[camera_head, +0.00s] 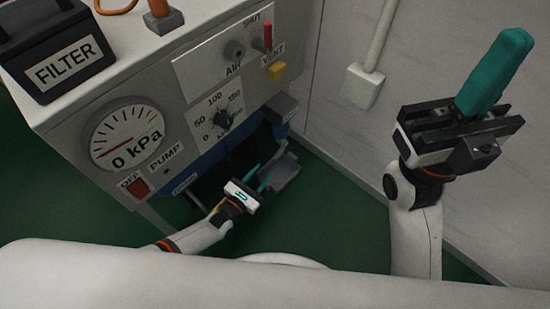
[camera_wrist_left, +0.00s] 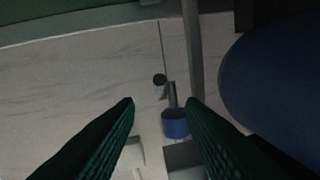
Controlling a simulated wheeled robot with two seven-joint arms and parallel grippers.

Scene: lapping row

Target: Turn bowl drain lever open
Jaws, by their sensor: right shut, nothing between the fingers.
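My left gripper (camera_head: 262,182) reaches low under the front of the grey machine, beside the bowl's underside. In the left wrist view its two green fingers (camera_wrist_left: 160,104) are spread apart with no contact visible between them. A blue-ended piece on a grey stem (camera_wrist_left: 174,124), which looks like the drain lever, shows beyond and between the fingertips, nearer the right one. A large blue rounded body (camera_wrist_left: 272,85), apparently the bowl, fills the right of that view. In the head view the lever cannot be made out. My right gripper (camera_head: 495,75) is raised at the right, shut and empty.
A black filter box (camera_head: 58,62) sits on top. A pale wall stands behind; green floor lies below.

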